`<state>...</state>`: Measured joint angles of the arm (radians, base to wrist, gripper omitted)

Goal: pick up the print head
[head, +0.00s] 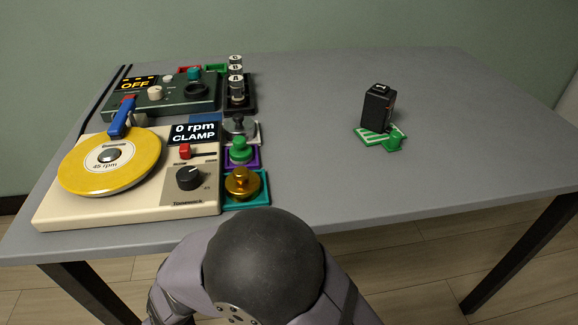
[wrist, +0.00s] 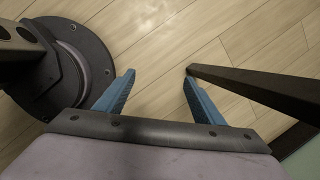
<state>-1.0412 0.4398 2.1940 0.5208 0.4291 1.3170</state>
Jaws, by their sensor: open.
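A black block-shaped part (head: 378,107), which I take to be the print head, stands upright on a green-and-white striped pad (head: 399,143) on the right half of the table. Its top carries a small white marking too small to read. In the wrist view my gripper (wrist: 158,76) has its two blue fingers apart with nothing between them. My gripper is not visible in the head view, where my arm is at the bottom, off the table's front edge. The print head is not in the wrist view.
A cream turntable device (head: 205,205) with a yellow disc (head: 75,175) fills the table's left front. Behind it is a dark green device (head: 125,107) reading OFF. Several knobs on coloured pads and a black rack (head: 249,105) stand beside them. The grey table (head: 310,120) is clear around the pad.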

